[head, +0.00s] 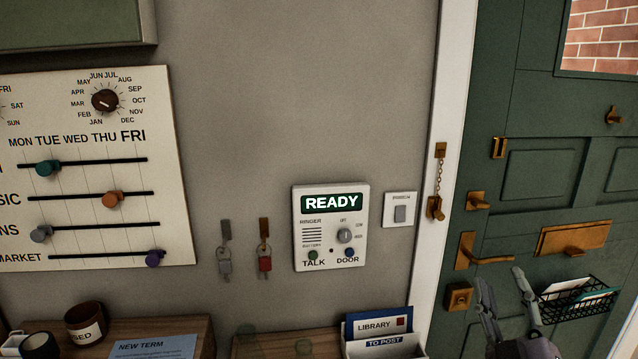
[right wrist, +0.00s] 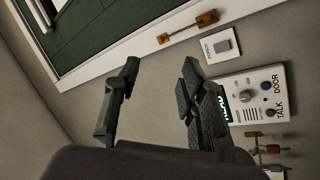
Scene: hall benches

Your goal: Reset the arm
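My right gripper (head: 502,279) shows at the lower right of the head view, in front of the green door. Its two grey fingers point up and stand apart with nothing between them. The right wrist view also shows the right gripper (right wrist: 156,73) open and empty, with bare wall behind the gap. It touches nothing that I can see. My left gripper and arm are not in the head view.
The green door (head: 560,130) has a brass lever handle (head: 485,258) and a wire basket (head: 580,300) near my right gripper. An intercom (head: 330,228) and switch (head: 400,210) are on the wall. A letter holder (head: 385,345) stands below.

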